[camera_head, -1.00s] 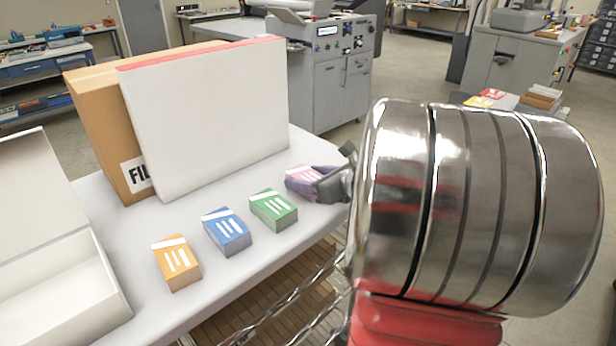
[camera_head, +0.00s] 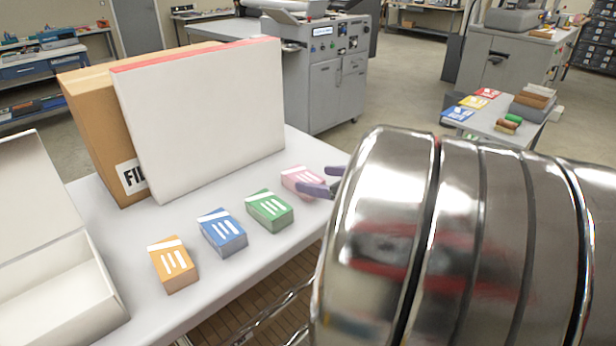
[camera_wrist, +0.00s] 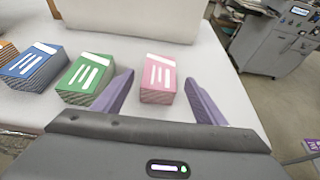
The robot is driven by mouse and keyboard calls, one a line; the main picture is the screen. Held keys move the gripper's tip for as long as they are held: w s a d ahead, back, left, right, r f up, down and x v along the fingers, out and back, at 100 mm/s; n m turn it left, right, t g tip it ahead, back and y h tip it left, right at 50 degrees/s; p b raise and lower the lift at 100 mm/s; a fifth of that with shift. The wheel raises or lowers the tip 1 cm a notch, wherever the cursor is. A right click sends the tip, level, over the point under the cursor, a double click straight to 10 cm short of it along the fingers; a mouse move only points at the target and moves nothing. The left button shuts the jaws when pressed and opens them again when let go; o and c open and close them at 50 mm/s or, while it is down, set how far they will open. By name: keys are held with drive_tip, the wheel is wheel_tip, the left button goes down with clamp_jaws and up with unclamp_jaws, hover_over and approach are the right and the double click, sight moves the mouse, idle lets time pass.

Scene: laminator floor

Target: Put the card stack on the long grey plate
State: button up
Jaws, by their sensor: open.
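A pink card stack (camera_head: 300,179) with white stripes lies at the right end of the row on the white tabletop. It also shows in the wrist view (camera_wrist: 158,80). My gripper (camera_head: 326,181) is open, its purple fingers at the pink stack's right side in the head view. In the wrist view my gripper (camera_wrist: 160,77) has one finger to each side of the pink stack, with gaps. Green (camera_head: 270,210), blue (camera_head: 222,232) and orange (camera_head: 172,264) card stacks lie to the left. I cannot make out a long grey plate in either view.
A large white panel (camera_head: 205,115) and a cardboard box (camera_head: 95,130) stand behind the stacks. An open white box (camera_head: 50,290) is at left. A side table (camera_head: 490,128) at right holds coloured cards and a grey bin (camera_head: 530,108). My arm blocks the lower right.

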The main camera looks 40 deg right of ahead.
drive_tip(key=shift+v, duration=2.65)
drive_tip(key=shift+a, duration=0.1)
